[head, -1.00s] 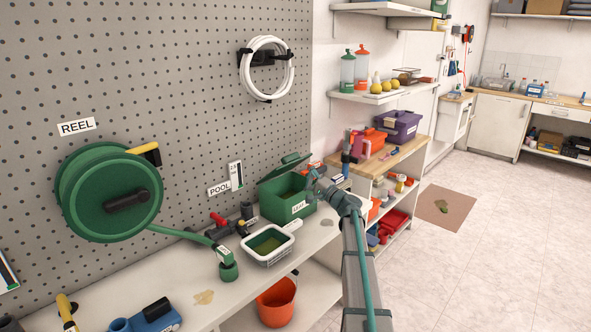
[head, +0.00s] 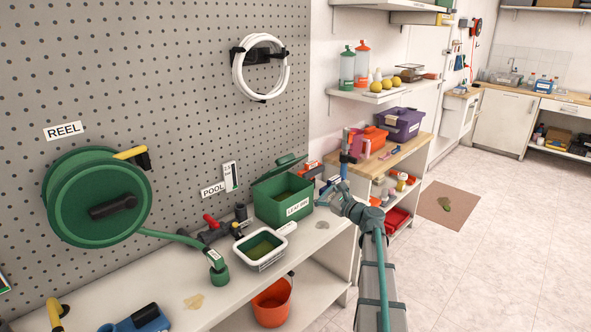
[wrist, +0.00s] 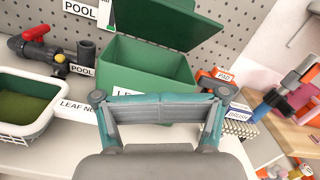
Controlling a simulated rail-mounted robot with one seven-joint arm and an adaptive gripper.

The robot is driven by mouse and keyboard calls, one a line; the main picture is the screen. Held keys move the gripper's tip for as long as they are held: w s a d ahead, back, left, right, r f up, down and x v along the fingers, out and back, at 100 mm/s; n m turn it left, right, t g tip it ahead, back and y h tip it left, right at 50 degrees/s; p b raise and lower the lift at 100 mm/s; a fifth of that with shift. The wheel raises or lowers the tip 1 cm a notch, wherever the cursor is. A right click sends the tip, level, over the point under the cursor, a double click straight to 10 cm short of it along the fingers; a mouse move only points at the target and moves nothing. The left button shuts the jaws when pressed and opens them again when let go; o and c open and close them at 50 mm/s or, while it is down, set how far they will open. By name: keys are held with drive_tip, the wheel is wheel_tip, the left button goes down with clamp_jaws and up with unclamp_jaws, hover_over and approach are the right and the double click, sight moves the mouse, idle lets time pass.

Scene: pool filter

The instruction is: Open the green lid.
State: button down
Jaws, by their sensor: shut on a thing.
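The green bin (head: 275,208) with a white label stands on the bench against the pegboard. Its green lid (head: 291,161) is raised at the back, and the bin's inside shows. In the wrist view the lid (wrist: 170,20) leans back above the open green bin (wrist: 148,66). My gripper (head: 338,190) is in front and to the right of the bin, apart from the lid. In the wrist view my gripper (wrist: 157,100) is closed in front of the bin and covers its lower front. I cannot make out what is between its fingers.
A white basket (head: 266,246) with green contents stands left of the bin. Pipe fittings with a red handle (head: 211,221) lie behind it. A brush (wrist: 239,123) lies right of the bin. An orange bucket (head: 272,302) is below the bench. The floor at right is mostly clear.

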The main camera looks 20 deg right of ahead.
drive_tip(key=w+a+r+m+p, duration=0.2)
drive_tip(key=w+a+r+m, duration=0.1)
drive_tip(key=w, duration=0.8)
drive_tip(key=shift+w+a+r+m, duration=0.15)
drive_tip(key=shift+w+a+m, duration=0.25)
drive_tip(key=shift+a+m, duration=0.35)
drive_tip(key=shift+a+r+p, duration=0.1)
drive_tip(key=shift+r+p, duration=0.05)
drive_tip(key=shift+p, duration=0.2)
